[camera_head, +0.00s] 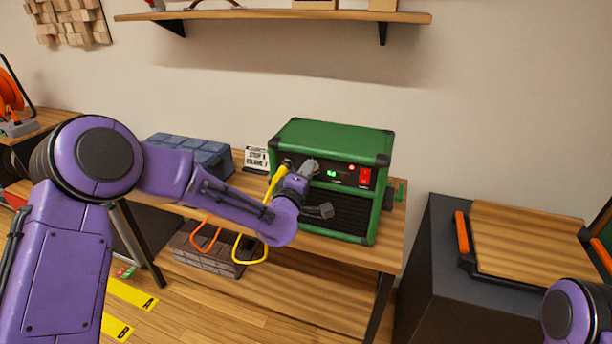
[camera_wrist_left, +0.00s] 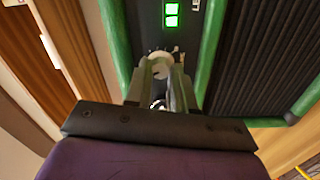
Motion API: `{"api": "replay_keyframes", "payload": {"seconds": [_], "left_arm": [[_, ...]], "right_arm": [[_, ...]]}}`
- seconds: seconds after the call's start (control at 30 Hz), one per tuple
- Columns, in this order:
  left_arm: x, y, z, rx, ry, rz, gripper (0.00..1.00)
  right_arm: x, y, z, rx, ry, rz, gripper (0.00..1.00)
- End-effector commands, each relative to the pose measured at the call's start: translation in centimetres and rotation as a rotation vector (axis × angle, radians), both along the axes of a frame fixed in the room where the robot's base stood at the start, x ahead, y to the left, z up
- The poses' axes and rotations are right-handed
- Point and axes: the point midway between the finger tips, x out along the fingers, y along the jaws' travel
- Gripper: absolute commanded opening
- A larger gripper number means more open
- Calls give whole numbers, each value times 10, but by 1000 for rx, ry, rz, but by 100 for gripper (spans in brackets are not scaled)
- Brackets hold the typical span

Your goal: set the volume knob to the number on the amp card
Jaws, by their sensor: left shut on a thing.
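The green amp (camera_head: 335,140) stands on the wooden bench, its black front panel facing me. My left gripper (camera_head: 308,170) is at the upper left of that panel. In the left wrist view its two fingers (camera_wrist_left: 158,72) are closed on the pale volume knob (camera_wrist_left: 160,57), with scale marks around it. In the head view the gripper hides most of the knob. A small green display (camera_head: 332,174) is lit, also in the left wrist view (camera_wrist_left: 171,14); its digits are unclear. The white amp card (camera_head: 257,158) stands left of the amp, its number too small to read surely. My right gripper is out of view.
A yellow cable (camera_head: 274,184) runs to the amp's panel, close to my left gripper. A red switch (camera_head: 365,177) is farther right on the panel. A blue toolbox (camera_head: 190,152) stands behind my left arm. A wall shelf (camera_head: 280,16) hangs above.

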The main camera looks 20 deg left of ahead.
Motion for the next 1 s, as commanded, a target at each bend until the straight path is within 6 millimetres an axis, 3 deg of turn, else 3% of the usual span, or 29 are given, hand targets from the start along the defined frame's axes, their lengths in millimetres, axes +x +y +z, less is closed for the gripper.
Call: {"api": "replay_keyframes", "payload": {"seconds": [1.0], "left_arm": [[-1, -1, -1, 965, -29, -4, 0]], "right_arm": [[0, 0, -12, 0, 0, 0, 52]]}}
